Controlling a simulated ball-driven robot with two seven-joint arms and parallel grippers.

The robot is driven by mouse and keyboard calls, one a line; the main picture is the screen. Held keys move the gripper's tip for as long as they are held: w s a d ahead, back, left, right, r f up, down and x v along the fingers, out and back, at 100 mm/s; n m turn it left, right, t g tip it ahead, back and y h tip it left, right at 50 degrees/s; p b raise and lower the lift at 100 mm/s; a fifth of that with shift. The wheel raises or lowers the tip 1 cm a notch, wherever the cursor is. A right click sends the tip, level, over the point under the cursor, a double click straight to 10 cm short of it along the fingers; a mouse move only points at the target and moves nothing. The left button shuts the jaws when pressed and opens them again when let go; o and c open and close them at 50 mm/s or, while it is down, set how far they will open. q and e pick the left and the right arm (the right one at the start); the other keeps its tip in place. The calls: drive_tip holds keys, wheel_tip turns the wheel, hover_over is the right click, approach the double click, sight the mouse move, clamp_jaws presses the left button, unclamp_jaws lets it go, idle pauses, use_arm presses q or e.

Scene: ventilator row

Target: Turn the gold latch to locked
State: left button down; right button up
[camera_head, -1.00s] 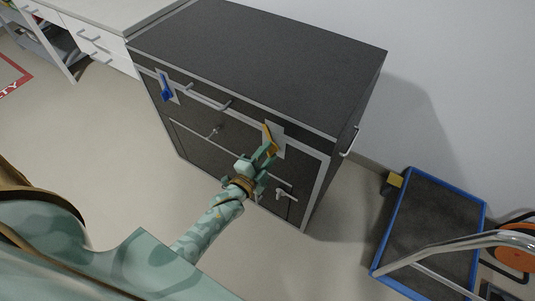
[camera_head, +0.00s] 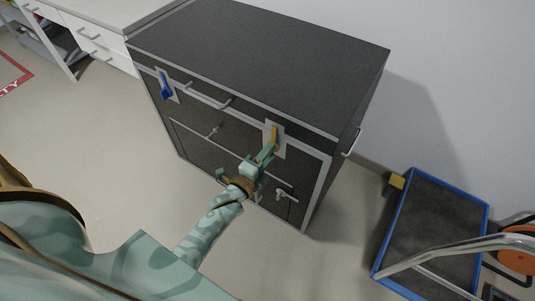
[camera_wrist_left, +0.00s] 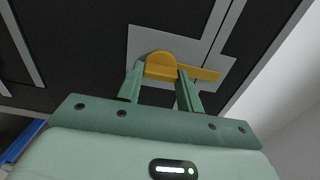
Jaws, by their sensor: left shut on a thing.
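The gold latch (camera_head: 275,134) sits on a pale plate (camera_head: 281,149) at the upper right of the dark cabinet's front. It stands nearly upright in the head view. My left gripper (camera_head: 268,152) reaches it from below and is shut on it. In the left wrist view, the latch (camera_wrist_left: 160,67) shows a rounded part between my gripper's fingers (camera_wrist_left: 160,75). Its flat bar runs past the right finger over the plate. The fingers hide part of the latch. My right gripper is not in view.
The dark cabinet (camera_head: 260,60) also carries a blue latch (camera_head: 165,88) at upper left, a bar handle (camera_head: 210,97) and small lower handles. A blue-edged cart (camera_head: 430,225) stands at right, near the wall. Floor at left is open.

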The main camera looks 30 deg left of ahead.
use_arm(q)
drive_tip(key=shift+s+f, duration=0.1)
drive_tip(key=shift+f, duration=0.05)
drive_tip(key=c, duration=1)
unclamp_jaws()
drive_tip(key=shift+c, duration=0.2)
drive_tip(key=shift+o, duration=0.6)
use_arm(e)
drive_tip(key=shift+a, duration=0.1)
use_arm(q)
drive_tip(key=s+p, duration=0.3)
drive_tip(key=s, duration=1.3)
drive_tip(key=shift+s+a, duration=0.15)
drive_tip(key=shift+a, duration=0.1)
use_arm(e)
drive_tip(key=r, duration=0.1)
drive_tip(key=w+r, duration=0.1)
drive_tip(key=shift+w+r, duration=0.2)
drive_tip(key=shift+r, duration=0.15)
